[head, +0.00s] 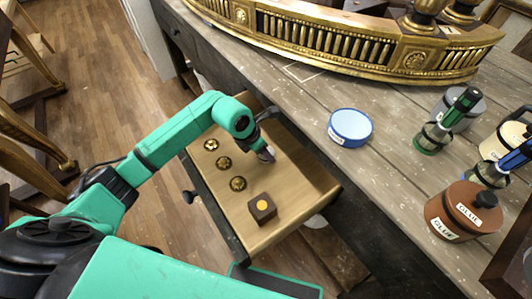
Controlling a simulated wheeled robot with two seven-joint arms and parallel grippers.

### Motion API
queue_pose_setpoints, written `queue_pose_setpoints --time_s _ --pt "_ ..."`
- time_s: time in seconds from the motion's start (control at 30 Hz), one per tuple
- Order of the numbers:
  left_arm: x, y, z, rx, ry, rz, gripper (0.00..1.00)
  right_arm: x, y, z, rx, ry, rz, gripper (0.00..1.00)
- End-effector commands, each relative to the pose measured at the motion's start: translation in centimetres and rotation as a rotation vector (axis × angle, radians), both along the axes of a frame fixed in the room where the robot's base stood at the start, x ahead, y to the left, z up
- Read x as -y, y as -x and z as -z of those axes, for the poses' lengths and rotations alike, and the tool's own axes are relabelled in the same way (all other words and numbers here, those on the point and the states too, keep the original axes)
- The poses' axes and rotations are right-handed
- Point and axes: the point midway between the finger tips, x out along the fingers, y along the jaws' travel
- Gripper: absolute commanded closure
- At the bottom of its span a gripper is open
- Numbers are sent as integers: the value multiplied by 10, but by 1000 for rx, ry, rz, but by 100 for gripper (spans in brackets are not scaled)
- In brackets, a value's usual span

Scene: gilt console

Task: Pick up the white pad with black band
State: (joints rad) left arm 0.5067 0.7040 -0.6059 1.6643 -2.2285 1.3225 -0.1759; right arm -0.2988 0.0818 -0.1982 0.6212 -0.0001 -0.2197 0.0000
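I cannot make out a white pad with a black band in the head view. My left gripper (267,134) is over the far part of the open drawer (220,200). Its two dark fingers look spread apart, with nothing clear between them. The hand hides part of the drawer's far end. My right gripper is not in view.
The drawer holds several gold rosettes (223,163) and a dark box with a yellow dot (262,208). On the console top (395,185) are a blue round tin (350,127), a brown glue pot (463,210), green-handled tool (438,132) and a gilt carved piece (330,45).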

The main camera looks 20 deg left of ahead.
Motion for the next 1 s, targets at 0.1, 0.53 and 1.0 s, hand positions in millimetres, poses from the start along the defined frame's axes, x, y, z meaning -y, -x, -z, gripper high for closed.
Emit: queue_pose_setpoints --time_s 0.1,0.53,1.0 --pt "0 0 0 0 0 0 88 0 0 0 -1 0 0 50" --pt "0 -1 -17 3 1 1 88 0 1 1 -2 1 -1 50" --pt "0 -1 -175 8 2 1 88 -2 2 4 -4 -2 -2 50"
